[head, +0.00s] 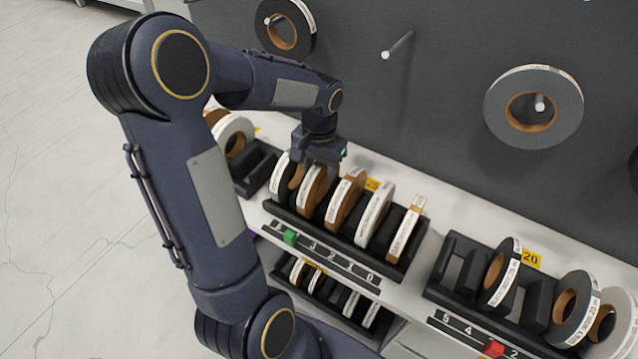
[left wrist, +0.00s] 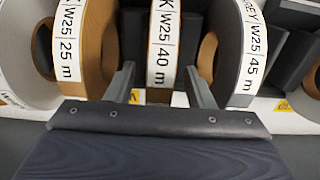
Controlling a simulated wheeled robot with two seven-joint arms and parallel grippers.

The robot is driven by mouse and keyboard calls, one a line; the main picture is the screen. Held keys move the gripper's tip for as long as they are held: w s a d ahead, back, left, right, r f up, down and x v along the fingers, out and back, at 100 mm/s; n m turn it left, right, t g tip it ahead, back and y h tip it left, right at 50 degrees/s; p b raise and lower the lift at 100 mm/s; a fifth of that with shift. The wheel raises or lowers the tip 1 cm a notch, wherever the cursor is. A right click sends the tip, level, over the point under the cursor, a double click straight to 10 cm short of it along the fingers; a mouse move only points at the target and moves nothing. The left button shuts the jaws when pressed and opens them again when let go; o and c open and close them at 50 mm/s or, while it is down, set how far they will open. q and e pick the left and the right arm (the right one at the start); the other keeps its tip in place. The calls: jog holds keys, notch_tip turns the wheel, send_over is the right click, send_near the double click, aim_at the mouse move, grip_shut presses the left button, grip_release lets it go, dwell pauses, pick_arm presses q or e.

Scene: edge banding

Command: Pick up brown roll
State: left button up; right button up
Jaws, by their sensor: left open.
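A rack (head: 330,240) on the shelf holds several upright rolls. Two brown-sided rolls stand side by side in it, the second roll (head: 313,190) and the third roll (head: 345,200) from the left. My left gripper (head: 318,152) is over the left part of the rack, near the second roll. In the left wrist view, my left gripper (left wrist: 160,88) is open, with one finger on each side of a roll labelled W25 40 m (left wrist: 162,45). A brown-sided roll labelled 25 m (left wrist: 95,45) is at its left, a grey roll labelled 45 m (left wrist: 235,50) at its right. Finger contact is unclear.
A second rack (head: 465,262) with dark rolls stands at the right of the shelf. More rolls (head: 350,303) sit on a lower level. Rolls hang on the grey panel (head: 440,100) behind, beside a bare peg (head: 388,54). Neighbouring rolls leave narrow gaps around the fingers.

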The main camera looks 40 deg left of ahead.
pick_arm(q)
jog(key=shift+f, duration=0.25)
grip_shut()
jog(key=shift+r, duration=0.1)
dwell(0.3)
